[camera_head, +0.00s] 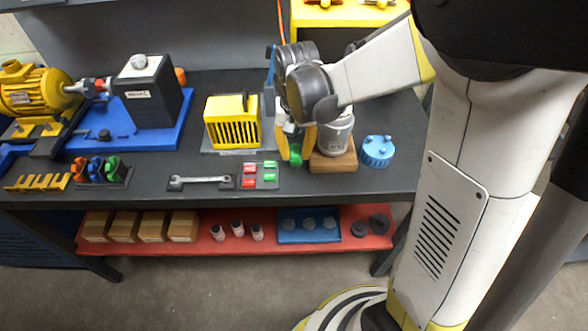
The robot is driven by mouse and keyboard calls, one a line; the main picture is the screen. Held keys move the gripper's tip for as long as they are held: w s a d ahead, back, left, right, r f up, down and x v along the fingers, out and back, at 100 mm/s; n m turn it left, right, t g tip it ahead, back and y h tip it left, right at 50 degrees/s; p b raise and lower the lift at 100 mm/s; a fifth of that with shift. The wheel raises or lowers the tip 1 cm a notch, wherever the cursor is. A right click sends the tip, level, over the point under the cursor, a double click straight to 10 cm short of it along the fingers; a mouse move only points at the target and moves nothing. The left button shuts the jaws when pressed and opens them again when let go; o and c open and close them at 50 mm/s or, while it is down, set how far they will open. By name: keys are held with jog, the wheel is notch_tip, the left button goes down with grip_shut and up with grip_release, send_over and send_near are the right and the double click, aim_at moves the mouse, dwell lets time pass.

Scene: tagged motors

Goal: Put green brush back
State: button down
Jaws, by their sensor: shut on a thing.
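My gripper (294,146) points down at the middle of the bench, just left of the grey cylinder on a wooden block. It is shut on a small green piece (296,156), which looks like the green brush. The fingers and arm hide part of it, and I cannot tell whether it touches the bench. A small dark tray (259,187) with red and green pieces lies just left of my gripper.
A yellow slotted housing (232,122) stands behind the tray. The grey cylinder (335,138) and a blue round cap (377,151) are at the right. A wrench (200,180) lies to the left. Coloured clips (97,168) and a yellow motor (35,90) are further left.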

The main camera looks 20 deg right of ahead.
aim_at(296, 173)
jog(key=shift+f+b, duration=0.95)
jog(key=shift+f, duration=1.65)
jog(key=shift+f, duration=0.15)
jog(key=c, duration=1.6)
grip_release()
jog(key=shift+o, duration=0.2)
